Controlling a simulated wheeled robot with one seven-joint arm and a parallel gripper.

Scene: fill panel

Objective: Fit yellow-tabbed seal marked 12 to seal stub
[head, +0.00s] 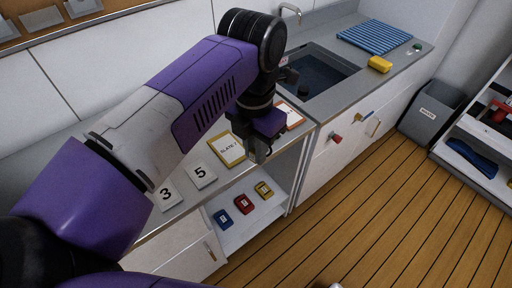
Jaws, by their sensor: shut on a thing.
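My gripper (259,153) points down above the front edge of the counter, just left of the sink. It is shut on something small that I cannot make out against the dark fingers. A yellow block (263,189) with a pale marked face sits on the low white shelf below my gripper, apart from it. A red block (243,204) and a blue block (221,217) sit beside it to the left. Their marks are too small to read. A red fitting (335,137) and a yellow-and-blue fitting (362,117) stick out from the cabinet front. I cannot tell which thing is the seal stub.
On the counter lie cards 3 (166,194) and 5 (200,173), a yellow-framed slate (228,149) and an orange-edged board (290,117). The sink (315,75), a yellow sponge (379,65), a waste bin (430,108) and a shelf rack are at right. The wooden floor is mostly clear.

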